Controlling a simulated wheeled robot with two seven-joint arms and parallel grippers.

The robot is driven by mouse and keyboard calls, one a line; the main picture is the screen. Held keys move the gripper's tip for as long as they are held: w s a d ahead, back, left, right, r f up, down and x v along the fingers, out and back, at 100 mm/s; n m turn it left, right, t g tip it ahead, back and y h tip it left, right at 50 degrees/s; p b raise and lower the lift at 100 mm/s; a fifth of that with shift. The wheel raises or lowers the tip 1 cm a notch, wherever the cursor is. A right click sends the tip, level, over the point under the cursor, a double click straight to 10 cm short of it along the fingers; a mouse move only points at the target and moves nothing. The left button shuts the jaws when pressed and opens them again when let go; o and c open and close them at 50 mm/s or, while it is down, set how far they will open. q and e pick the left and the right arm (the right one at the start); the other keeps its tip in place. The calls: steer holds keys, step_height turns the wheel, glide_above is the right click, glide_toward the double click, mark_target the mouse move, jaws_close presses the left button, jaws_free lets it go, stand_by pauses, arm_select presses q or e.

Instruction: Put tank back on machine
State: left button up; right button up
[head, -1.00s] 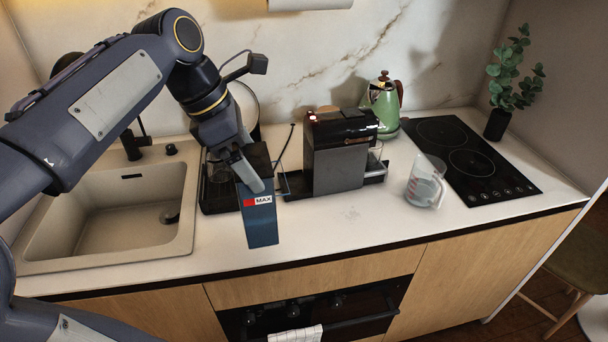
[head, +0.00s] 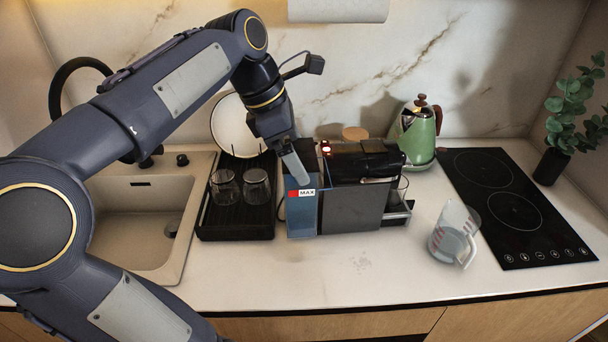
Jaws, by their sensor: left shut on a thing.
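The tank (head: 303,216) is a tall bluish see-through container with a red and white MAX label and a dark top. It stands upright at the left end of the coffee machine (head: 352,205), close against it; I cannot tell whether it is seated. My left gripper (head: 298,174) reaches in from the upper left and is shut on the tank near its top. The gripper hides part of the tank's upper side. The machine is dark grey with a black top and a small lit red spot. My right gripper is not in view.
A black drying rack (head: 237,222) with glasses and a plate stands left of the tank, beside the sink (head: 133,225). A green kettle (head: 415,134) stands behind right. A measuring jug (head: 453,240) sits near the black hob (head: 510,205). The front counter is clear.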

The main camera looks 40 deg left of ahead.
mark_target(300, 142)
arm_select(q)
steer(key=w+a+f, duration=0.1)
steer(key=w+a, duration=0.1)
steer(key=w, duration=0.1)
steer(key=w+a+f+p, duration=0.1)
steer(key=w, duration=0.1)
steer(key=shift+w+a+f, duration=0.2)
steer(key=shift+f, duration=0.1)
steer(key=w+a+f+p, duration=0.1)
steer(key=w+a+f, duration=0.2)
steer(key=f, duration=0.6)
steer(key=shift+w+f, duration=0.15)
steer(key=shift+w, duration=0.5)
steer(key=shift+f, duration=0.15)
steer(key=o, duration=1.8)
steer(key=shift+c, duration=0.2)
